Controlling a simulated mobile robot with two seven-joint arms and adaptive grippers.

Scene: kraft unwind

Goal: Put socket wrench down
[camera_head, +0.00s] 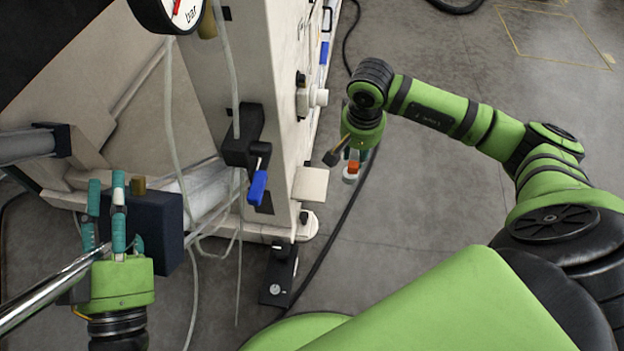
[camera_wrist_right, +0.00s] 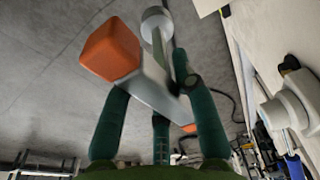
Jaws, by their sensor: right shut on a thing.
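My right gripper (camera_head: 352,164) is beside the machine's right side, over the floor. In the right wrist view its teal fingers (camera_wrist_right: 160,125) close around a grey bar-shaped tool with orange ends, seemingly the socket wrench (camera_wrist_right: 150,85). A pale round piece (camera_wrist_right: 156,18) on a stem shows beyond it. In the head view only small orange and white parts of the wrench (camera_head: 352,170) show below the gripper. My left gripper (camera_head: 106,205) is at lower left, its teal fingers upright and apart, beside a dark block (camera_head: 155,225). I see nothing held in it.
The cream machine frame (camera_head: 285,80) stands left of my right gripper, with a small ledge (camera_head: 310,184) low on its side. A chrome shaft (camera_head: 45,290) runs by my left gripper. Thin hoses hang in the middle. A black cable (camera_head: 345,220) lies on the open grey floor.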

